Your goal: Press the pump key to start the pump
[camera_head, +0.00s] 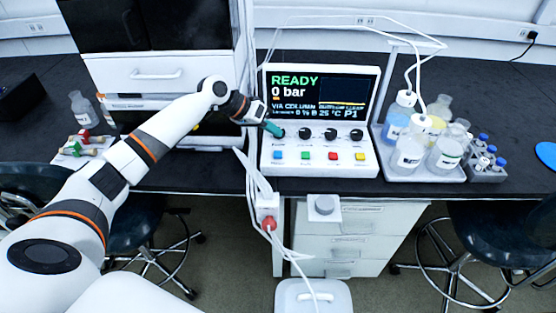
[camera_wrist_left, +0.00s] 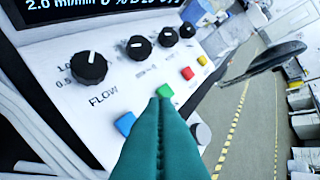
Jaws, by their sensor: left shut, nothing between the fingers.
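The pump's white control panel (camera_head: 320,167) stands on the bench, its screen (camera_head: 320,95) reading READY and 0 bar. Its key row holds a blue key (camera_head: 278,155), a green key (camera_head: 305,155), a red key (camera_head: 333,156) and a yellow key (camera_head: 359,156); their labels are too small to read. My left gripper (camera_head: 277,131) is shut and empty, in front of the panel's left knob area. In the left wrist view its teal fingertips (camera_wrist_left: 164,100) overlap the lower edge of the green key (camera_wrist_left: 165,90); I cannot tell whether they touch. My right gripper is out of view.
Black knobs (camera_head: 331,133) sit above the keys; the FLOW knob (camera_wrist_left: 88,68) shows in the wrist view. A tray of bottles (camera_head: 407,155) stands right of the panel. White tubes loop overhead and hang at the panel's left. A grey round button on a white box (camera_head: 323,205) sits below.

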